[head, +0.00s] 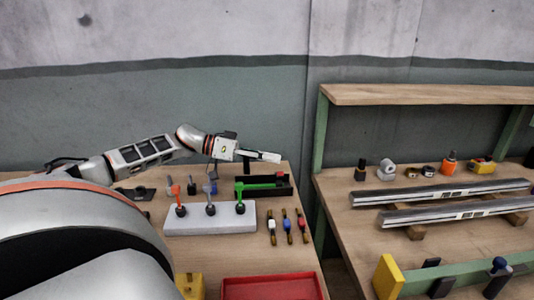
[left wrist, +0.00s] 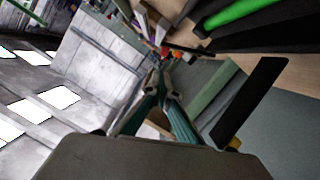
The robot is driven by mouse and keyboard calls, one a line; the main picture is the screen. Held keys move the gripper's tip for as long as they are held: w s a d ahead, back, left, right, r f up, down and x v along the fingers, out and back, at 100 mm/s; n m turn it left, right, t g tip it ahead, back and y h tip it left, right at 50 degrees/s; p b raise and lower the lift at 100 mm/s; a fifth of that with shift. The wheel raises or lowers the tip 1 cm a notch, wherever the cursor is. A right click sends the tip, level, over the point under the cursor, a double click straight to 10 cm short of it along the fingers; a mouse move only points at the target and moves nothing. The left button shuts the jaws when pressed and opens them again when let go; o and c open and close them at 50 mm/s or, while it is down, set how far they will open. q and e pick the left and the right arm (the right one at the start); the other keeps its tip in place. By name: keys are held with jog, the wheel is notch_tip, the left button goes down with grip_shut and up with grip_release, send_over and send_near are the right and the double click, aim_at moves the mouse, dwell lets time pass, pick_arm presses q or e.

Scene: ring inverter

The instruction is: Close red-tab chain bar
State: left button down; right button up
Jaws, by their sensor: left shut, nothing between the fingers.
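A small bar with a red middle (head: 302,225) lies on the left bench, at the right end of a short row with a blue-middled bar (head: 287,225) and a white-middled bar (head: 271,226). I cannot tell whether it is closed, and no chain is clear on it. My left gripper (head: 268,157) is shut and empty, above and behind these bars, past the black tray. Its fingers meet in the left wrist view (left wrist: 158,82). My right gripper is not in view.
A black tray (head: 284,192) holds a green-handled piece (head: 262,186). A grey block (head: 226,223) with several coloured levers stands in front of it. A red tray (head: 272,286) is at the front. Long metal rails (head: 440,193) lie on the right bench, across a gap.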

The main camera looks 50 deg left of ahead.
aim_at(280, 176)
pick_arm(q)
jog(key=shift+s+d+f, duration=0.2)
jog(key=shift+f, duration=0.25)
jog(key=shift+s+d+f, duration=0.15)
jog(key=shift+f, duration=0.3)
jog(key=m+p, duration=0.1)
jog(key=p, duration=0.1)
jog(key=s+d+f+m+p, duration=0.1)
jog(key=p, duration=0.2)
jog(key=f+m+t+y+p, duration=0.1)
jog(key=p, duration=0.1)
jog(key=shift+s+d+p, duration=0.15)
jog(key=shift+d+p, duration=0.1)
jog(key=shift+p, duration=0.15)
jog(key=shift+s+d+f+m, duration=0.1)
jog(key=shift+d+f+m, duration=0.05)
jog(key=shift+f+m, duration=0.4)
jog(key=shift+d+r, duration=0.1)
